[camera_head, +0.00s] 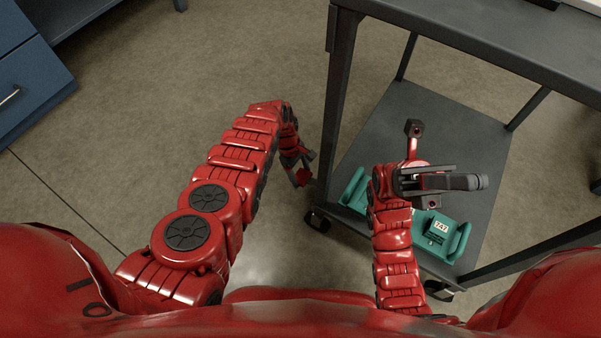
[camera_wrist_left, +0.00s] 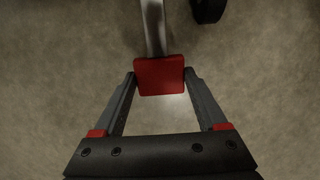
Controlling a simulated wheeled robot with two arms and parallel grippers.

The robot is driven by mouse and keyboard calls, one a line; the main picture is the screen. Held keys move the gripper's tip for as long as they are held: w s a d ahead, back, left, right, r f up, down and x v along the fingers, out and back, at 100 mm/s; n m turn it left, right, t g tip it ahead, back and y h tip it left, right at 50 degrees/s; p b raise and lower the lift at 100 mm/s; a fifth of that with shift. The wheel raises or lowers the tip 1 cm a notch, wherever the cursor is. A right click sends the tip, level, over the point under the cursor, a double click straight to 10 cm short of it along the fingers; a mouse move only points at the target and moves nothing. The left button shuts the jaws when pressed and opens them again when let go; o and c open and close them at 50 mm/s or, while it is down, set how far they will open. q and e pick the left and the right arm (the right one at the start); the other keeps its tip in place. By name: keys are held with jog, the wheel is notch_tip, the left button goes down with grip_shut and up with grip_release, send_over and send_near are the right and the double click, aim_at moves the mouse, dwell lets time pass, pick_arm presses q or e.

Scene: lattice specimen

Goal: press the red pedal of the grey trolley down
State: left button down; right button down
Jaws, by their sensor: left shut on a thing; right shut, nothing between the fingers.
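The grey trolley (camera_head: 455,120) stands at the right in the head view, with a dark lower shelf and dark posts. Its red pedal (camera_wrist_left: 160,76) is a square plate on the end of a metal bar in the left wrist view. The pedal shows small beside the trolley's left side in the head view (camera_head: 303,177). My left gripper (camera_wrist_left: 160,85) is shut on the pedal, with a finger at each side edge. My right gripper (camera_head: 478,182) is shut and empty above the lower shelf. I cannot tell how far down the pedal is.
A teal thing (camera_head: 455,238) with a label reading 747 lies on the lower shelf, partly hidden by my right arm. A black caster (camera_head: 318,220) is near the pedal. A blue cabinet (camera_head: 30,85) stands at the upper left. The floor between is clear.

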pick_arm(q)
jog(key=shift+w+a, duration=0.25)
jog(key=shift+a, duration=0.15)
jog(key=shift+c, duration=1.6)
grip_release()
jog(key=o, duration=0.3)
jog(key=shift+f, duration=0.1)
jog(key=shift+s, duration=0.1)
jog(key=shift+d, duration=0.1)
